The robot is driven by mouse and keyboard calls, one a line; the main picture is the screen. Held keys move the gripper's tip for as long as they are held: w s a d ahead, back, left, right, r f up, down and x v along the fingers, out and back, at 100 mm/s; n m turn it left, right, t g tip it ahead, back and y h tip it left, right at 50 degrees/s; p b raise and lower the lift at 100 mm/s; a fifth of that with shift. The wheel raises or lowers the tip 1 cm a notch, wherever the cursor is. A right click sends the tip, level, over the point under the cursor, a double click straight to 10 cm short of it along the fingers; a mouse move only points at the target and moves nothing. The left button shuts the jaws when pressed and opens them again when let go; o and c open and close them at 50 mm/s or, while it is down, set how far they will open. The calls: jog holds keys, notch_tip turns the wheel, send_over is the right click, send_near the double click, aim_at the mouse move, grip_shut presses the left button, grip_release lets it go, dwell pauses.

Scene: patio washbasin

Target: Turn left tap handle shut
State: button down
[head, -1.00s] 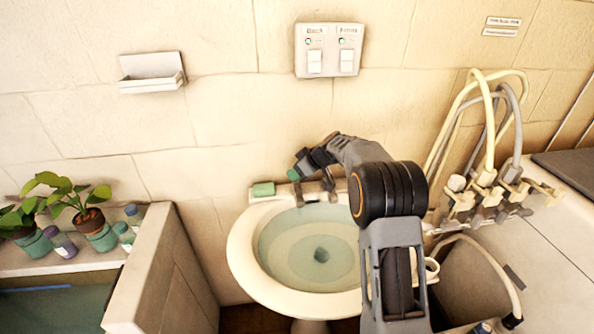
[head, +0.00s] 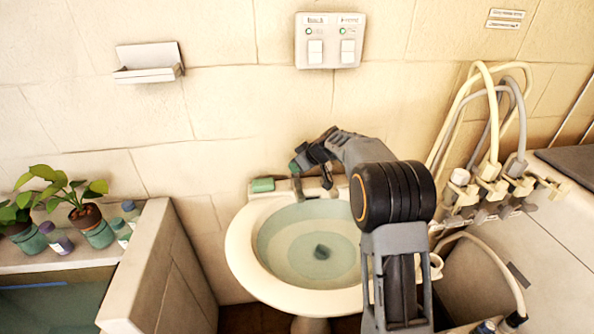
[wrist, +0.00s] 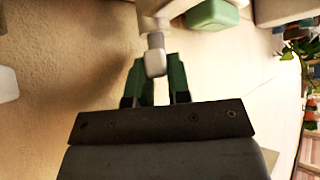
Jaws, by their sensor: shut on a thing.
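The white washbasin (head: 240,255) stands against the wall with pale water in it. My gripper (head: 297,165) is at its back rim, above the taps. In the wrist view my gripper (wrist: 158,80) has its two green fingers on either side of a small pale tap handle (wrist: 155,62), shut on it. In the head view my gripper and wrist hide this handle. A grey tap part (head: 297,190) shows just below the fingers.
A green soap bar (head: 263,185) lies on the basin rim left of the taps. Pale hoses and valves (head: 490,175) stand to the right. Potted plants (head: 88,222) and bottles are on the left ledge. A switch panel (head: 329,40) is on the wall above.

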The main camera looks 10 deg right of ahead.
jog(key=m+h, duration=0.1)
jog(key=m+t+b, duration=0.1)
jog(key=shift+s+a+f+m+h+b, duration=0.1)
jog(key=shift+a+m+h+b, duration=0.05)
jog(key=shift+m+h+b, duration=0.2)
jog(key=shift+r+m+t+h+p, duration=0.2)
jog(key=shift+m+t+h+p, duration=0.3)
jog(key=shift+m+p, duration=0.3)
jog(key=m+h+p, duration=0.1)
jog(key=p, duration=0.2)
jog(key=shift+r+m, duration=0.2)
jog(key=shift+m, duration=0.15)
jog(key=m+h+p, duration=0.1)
jog(key=p, duration=0.5)
jog(key=shift+r, duration=0.2)
jog(key=p, duration=0.3)
jog(key=shift+a+m+t+h+p, duration=0.15)
jog(key=shift+m+t+h+p, duration=0.15)
jog(key=shift+m+h+p, duration=0.1)
jog(key=shift+p, duration=0.75)
jog(key=m+p, duration=0.1)
jog(key=p, duration=0.2)
jog(key=shift+a+f+h, duration=0.1)
jog(key=shift+h, duration=0.15)
jog(key=shift+f+p, duration=0.2)
jog(key=shift+p, duration=0.65)
jog(key=shift+f+h, duration=0.15)
jog(key=shift+h, duration=0.15)
